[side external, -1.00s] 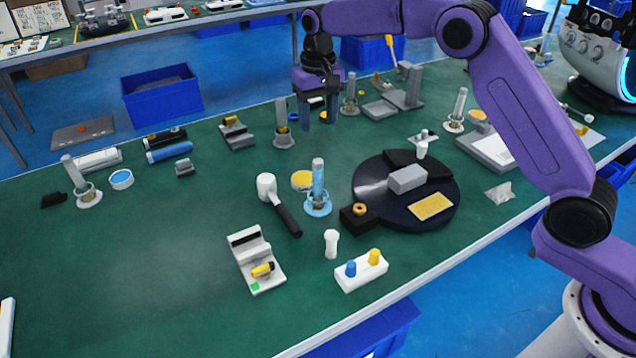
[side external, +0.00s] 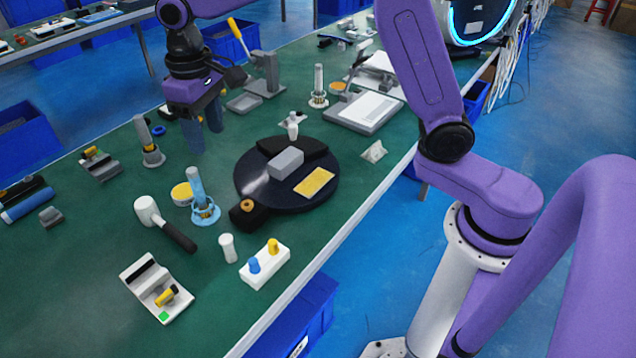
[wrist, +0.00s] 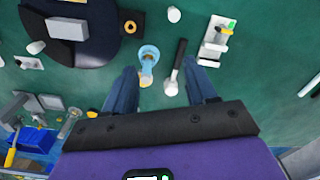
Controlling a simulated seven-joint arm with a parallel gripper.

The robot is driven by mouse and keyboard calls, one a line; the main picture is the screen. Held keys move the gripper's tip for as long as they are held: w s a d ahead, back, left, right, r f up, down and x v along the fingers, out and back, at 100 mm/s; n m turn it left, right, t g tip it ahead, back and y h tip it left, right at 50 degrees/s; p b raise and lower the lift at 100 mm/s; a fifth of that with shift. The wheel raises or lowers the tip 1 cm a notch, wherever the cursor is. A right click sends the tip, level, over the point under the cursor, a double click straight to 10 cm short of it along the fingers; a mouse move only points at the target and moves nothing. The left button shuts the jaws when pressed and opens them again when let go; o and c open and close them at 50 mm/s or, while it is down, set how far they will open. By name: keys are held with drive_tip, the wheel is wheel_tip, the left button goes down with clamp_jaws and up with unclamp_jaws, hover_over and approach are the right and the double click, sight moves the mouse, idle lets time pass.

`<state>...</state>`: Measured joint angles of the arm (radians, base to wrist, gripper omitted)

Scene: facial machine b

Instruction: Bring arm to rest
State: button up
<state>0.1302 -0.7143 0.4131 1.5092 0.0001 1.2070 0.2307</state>
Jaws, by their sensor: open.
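My gripper (side external: 203,130) hangs above the green table (side external: 80,262), fingers pointing down, open and empty. It is behind the blue cylinder on a round base (side external: 203,195) and left of the black turntable (side external: 250,190). In the wrist view, the two fingers of my gripper (wrist: 163,88) stand apart. The blue cylinder (wrist: 148,62) and a white-headed mallet (wrist: 171,85) with a black handle show between or just beyond them. Nothing is held.
The turntable carries a grey block (side external: 286,162) and a yellow plate (side external: 314,182). A white block with blue and yellow knobs (side external: 265,268) and a white device (side external: 158,290) stand near the front. A grey stand (side external: 267,75) is behind. Bare table lies at the lower left.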

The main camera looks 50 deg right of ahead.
drive_tip(key=s+d+f+n, duration=0.1)
drive_tip(key=s+d+n, duration=0.2)
drive_tip(key=s, duration=0.7)
drive_tip(key=s+d+f+n, duration=0.1)
drive_tip(key=s+d+n, duration=0.1)
drive_tip(key=s+d, duration=0.5)
drive_tip(key=s+d+f+n, duration=0.2)
drive_tip(key=s+d, duration=0.3)
drive_tip(key=s, duration=0.8)
drive_tip(key=shift+s+d+n, duration=0.15)
drive_tip(key=shift+s+n, duration=0.25)
drive_tip(key=shift+n, duration=0.4)
